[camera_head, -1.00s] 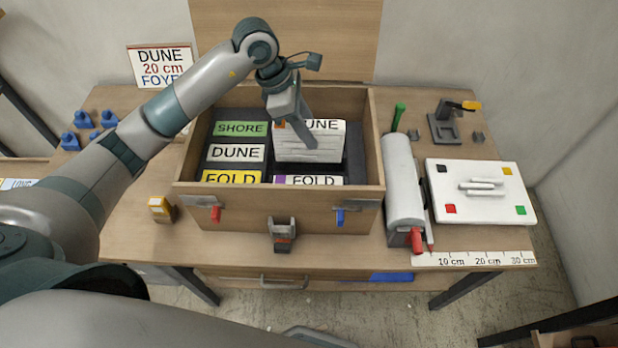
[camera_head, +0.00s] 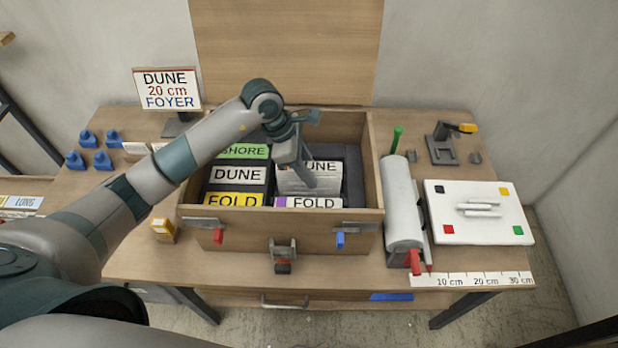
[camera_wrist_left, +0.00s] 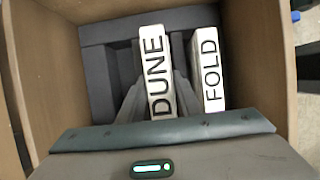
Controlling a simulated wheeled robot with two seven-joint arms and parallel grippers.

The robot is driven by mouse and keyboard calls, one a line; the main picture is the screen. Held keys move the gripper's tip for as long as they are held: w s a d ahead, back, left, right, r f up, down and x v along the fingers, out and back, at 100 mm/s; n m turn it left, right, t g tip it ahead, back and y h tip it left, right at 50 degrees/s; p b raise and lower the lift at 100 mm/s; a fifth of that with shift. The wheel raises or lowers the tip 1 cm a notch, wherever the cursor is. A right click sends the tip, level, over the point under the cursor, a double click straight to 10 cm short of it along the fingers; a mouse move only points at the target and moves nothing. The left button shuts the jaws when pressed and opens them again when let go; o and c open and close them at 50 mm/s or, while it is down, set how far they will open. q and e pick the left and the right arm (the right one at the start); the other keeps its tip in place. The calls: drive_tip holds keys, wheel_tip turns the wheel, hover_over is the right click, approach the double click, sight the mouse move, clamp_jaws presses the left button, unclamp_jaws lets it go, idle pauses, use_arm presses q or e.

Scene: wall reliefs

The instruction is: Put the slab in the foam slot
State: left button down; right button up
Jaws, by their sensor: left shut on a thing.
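My left gripper (camera_head: 303,174) reaches down into the open wooden crate (camera_head: 200,221) and is shut on a pale slab (camera_head: 327,181) marked DUNE. In the left wrist view the slab (camera_wrist_left: 157,75) stands between the two fingers, beside a slab marked FOLD (camera_wrist_left: 210,70). Dark grey foam (camera_head: 353,183) lines the crate and also shows in the left wrist view (camera_wrist_left: 97,60). The held slab's lower part is hidden, so I cannot tell how deep it sits in the foam. My right gripper is not in view.
Other slabs marked SHORE (camera_head: 243,151), DUNE (camera_head: 238,174) and FOLD (camera_head: 233,199) stand in the crate's left half. A sign (camera_head: 167,90) reads DUNE, 20 cm, FOYER. A white roll (camera_head: 402,205) and a white board (camera_head: 478,212) lie to the crate's right.

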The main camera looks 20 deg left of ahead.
use_arm(q)
wheel_tip(320, 180, down, 3)
drive_tip(key=shift+r+p, duration=0.2)
drive_tip(key=shift+p, duration=0.3)
drive_tip(key=shift+f, duration=0.45)
drive_tip(key=shift+f, duration=0.15)
drive_tip(key=c, duration=1.3)
unclamp_jaws()
